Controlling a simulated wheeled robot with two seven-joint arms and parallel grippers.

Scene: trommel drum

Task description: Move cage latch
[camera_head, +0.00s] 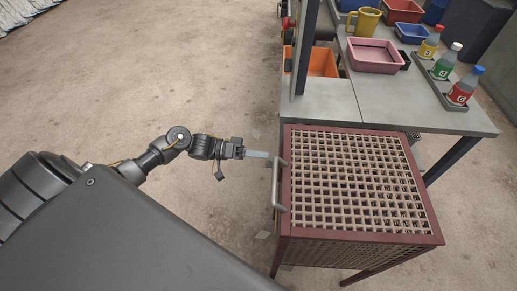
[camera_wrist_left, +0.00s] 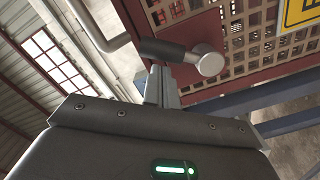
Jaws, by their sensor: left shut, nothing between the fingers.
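The cage (camera_head: 362,180) has a dark red frame and beige mesh. A grey bent bar (camera_head: 280,187) stands on its left side. In the left wrist view a bar with a dark sleeve (camera_wrist_left: 160,50) and a round metal knob (camera_wrist_left: 207,61) sits in front of the red cage face (camera_wrist_left: 190,30); it looks like the latch. My left gripper (camera_head: 268,155) is shut and empty, its fingertips near the grey bar's upper end. In the wrist view its fingers (camera_wrist_left: 161,85) end just below the sleeve, beside the knob; I cannot tell whether they touch. My right gripper is not in view.
A grey table (camera_head: 330,100) adjoins the cage's far side. It holds an orange bin (camera_head: 322,62), a pink tray (camera_head: 375,57), a yellow mug (camera_head: 367,21) and several bottles (camera_head: 446,62). A yellow sign (camera_wrist_left: 300,12) is on the cage face. The floor at left is clear.

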